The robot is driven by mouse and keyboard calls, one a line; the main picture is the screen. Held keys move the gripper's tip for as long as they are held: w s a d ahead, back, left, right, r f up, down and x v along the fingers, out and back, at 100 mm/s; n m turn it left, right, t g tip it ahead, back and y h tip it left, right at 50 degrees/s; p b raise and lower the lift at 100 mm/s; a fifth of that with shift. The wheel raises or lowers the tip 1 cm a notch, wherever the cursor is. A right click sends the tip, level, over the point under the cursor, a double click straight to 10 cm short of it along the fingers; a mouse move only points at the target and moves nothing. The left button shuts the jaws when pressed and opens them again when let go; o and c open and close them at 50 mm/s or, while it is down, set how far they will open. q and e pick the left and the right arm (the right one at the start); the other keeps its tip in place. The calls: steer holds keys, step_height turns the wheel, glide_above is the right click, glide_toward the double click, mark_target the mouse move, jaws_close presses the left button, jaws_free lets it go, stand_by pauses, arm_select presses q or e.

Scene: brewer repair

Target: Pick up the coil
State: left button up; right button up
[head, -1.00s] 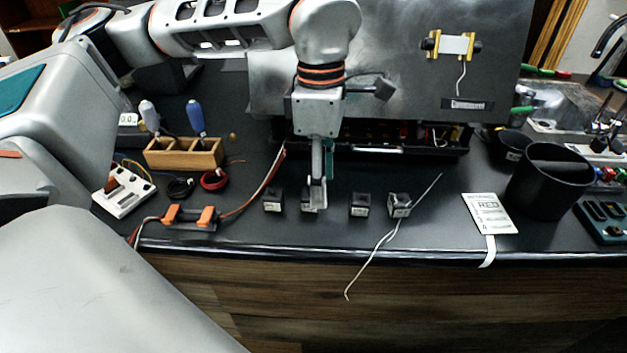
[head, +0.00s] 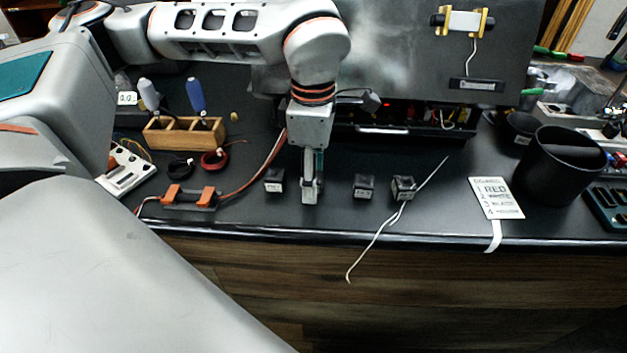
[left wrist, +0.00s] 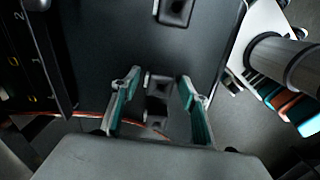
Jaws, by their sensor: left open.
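Several small black block-shaped parts, which look like the coils, stand in a row near the bench's front edge. The left one (head: 274,180), a middle-right one (head: 363,186) and the right one (head: 403,188) show in the head view. My left gripper (head: 311,192) points down over the place of the second block from the left, which it mostly hides. In the left wrist view, my left gripper's teal-padded fingers (left wrist: 152,108) are open, with a dark block (left wrist: 158,86) between them. I cannot tell whether they touch it. My right gripper is not in view.
A red wire and orange-clamped holder (head: 190,197) lie left of the row. A thin white wire (head: 385,226) runs by the right block and over the edge. A label card (head: 495,197) and black cup (head: 560,170) are further right. A dark panel stands behind.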

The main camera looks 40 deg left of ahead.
arm_select(q)
steer(key=c, duration=1.2)
steer(key=shift+c, duration=0.2)
steer(key=shift+r, duration=0.1)
